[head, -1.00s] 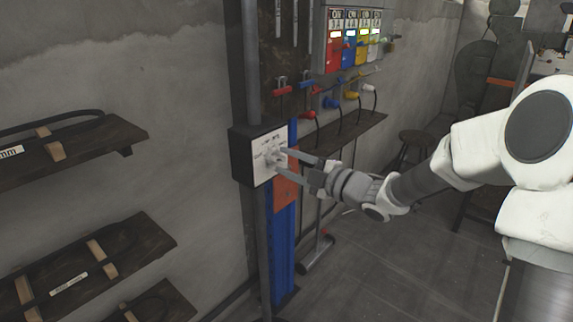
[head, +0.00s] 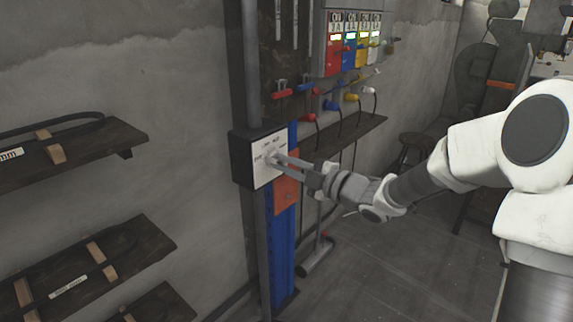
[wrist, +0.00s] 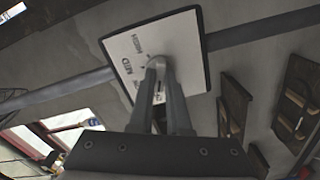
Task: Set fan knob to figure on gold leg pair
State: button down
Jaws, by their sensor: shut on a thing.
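The fan knob box is a black box with a white, labelled face plate (head: 262,172), fixed to a grey post left of centre in the head view. The plate also shows in the wrist view (wrist: 185,38), with printed words around its dial. The fan knob (wrist: 158,62) is at the middle of the plate, mostly hidden behind the fingers. My gripper (head: 279,160) is at the plate, its fingers shut on the knob; it also shows in the wrist view (wrist: 160,75). The knob's pointer direction is hidden. The gold column, with yellow box (head: 361,55), stands among the coloured units on the wall.
Red, blue, yellow and white units with lit displays hang on the wall, with coloured levers (head: 283,93) below. A narrow dark shelf (head: 345,138) runs under them. Wooden wall shelves (head: 75,150) are at left. A stool (head: 413,143) stands behind my arm.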

jog(key=shift+m, duration=0.3)
jog(key=m+p, duration=0.4)
jog(key=shift+r, duration=0.15)
jog(key=shift+m+p, duration=1.55)
jog(key=shift+m, duration=0.45)
jog(key=shift+f, duration=0.2)
jog(key=c, duration=0.9)
grip_release()
jog(key=shift+o, duration=0.2)
jog(key=p+v, duration=0.1)
jog(key=v, duration=1.6)
jog(key=shift+d, duration=0.2)
